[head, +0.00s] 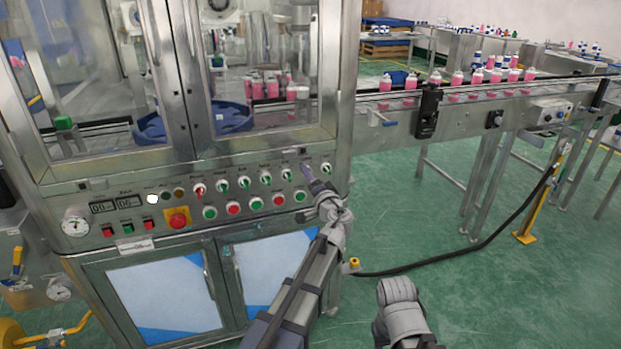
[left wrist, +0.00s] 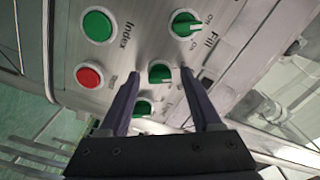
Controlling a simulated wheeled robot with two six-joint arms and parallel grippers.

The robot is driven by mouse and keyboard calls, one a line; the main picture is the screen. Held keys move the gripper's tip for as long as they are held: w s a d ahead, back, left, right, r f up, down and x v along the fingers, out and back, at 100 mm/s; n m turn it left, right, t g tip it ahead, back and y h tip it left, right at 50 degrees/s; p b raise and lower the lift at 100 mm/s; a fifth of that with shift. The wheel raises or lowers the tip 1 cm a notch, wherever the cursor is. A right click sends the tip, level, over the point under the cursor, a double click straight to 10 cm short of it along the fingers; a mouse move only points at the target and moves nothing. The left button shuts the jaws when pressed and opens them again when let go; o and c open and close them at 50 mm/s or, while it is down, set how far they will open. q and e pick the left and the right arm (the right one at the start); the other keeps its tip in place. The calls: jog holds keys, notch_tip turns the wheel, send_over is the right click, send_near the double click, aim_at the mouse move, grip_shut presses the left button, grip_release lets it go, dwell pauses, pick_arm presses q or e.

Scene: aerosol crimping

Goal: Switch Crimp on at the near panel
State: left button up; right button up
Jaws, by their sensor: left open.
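The near panel (head: 150,205) is a steel face with a row of switches above a row of buttons. My left gripper (head: 306,172) is at the right end of the switch row. In the left wrist view my left gripper (left wrist: 160,74) is open, its two dark fingers on either side of a green rotary switch (left wrist: 161,74). I cannot tell whether they touch it. Another green switch (left wrist: 143,107) shows between the fingers, nearer the palm. A green switch (left wrist: 185,23) marked Fill is beyond. No Crimp label is readable.
A green button (left wrist: 97,25) marked Index and a red button (left wrist: 89,75) sit beside the switches. A red emergency button (head: 178,219) is further left. A conveyor (head: 460,97) with pink bottles runs to the right. The green floor below is mostly open, with a black cable (head: 480,243).

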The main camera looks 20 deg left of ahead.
pick_arm(q)
grip_shut()
dwell(0.5)
